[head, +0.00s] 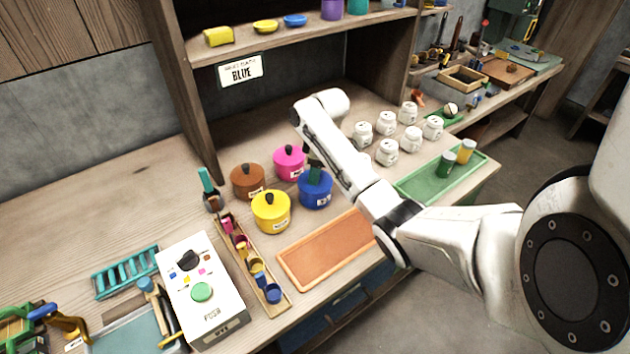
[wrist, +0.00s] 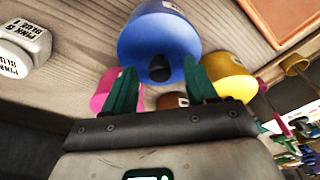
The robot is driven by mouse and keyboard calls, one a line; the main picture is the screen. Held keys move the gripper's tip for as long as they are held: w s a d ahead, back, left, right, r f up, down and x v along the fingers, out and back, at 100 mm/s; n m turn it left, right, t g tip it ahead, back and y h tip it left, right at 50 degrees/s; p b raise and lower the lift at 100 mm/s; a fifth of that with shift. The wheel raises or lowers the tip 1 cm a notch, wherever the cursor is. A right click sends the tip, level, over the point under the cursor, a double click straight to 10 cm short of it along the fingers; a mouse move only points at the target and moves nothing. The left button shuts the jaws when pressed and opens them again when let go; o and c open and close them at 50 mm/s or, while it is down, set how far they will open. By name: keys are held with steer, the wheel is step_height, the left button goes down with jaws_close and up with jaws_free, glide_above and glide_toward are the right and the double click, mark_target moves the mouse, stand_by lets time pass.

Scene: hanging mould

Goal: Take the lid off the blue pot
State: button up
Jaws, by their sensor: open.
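The blue pot (head: 315,193) stands on the bench with its lid on, in the group of coloured pots. In the wrist view the blue lid (wrist: 150,40) shows, with a dark round knob (wrist: 159,70). My gripper (head: 314,172) is over the blue pot, and its dark green fingers hide part of the lid in the head view. In the wrist view my open gripper (wrist: 160,66) has one finger on each side of the knob, with gaps showing. I cannot tell how deep the fingertips are.
A yellow pot (head: 271,212), a brown pot (head: 248,181) and a pink pot (head: 289,162) stand close by. An empty orange tray (head: 325,250) lies in front. Several white jars (head: 387,152) stand to the right.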

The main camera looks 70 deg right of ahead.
jaws_close()
stand_by(0.3)
stand_by(0.4)
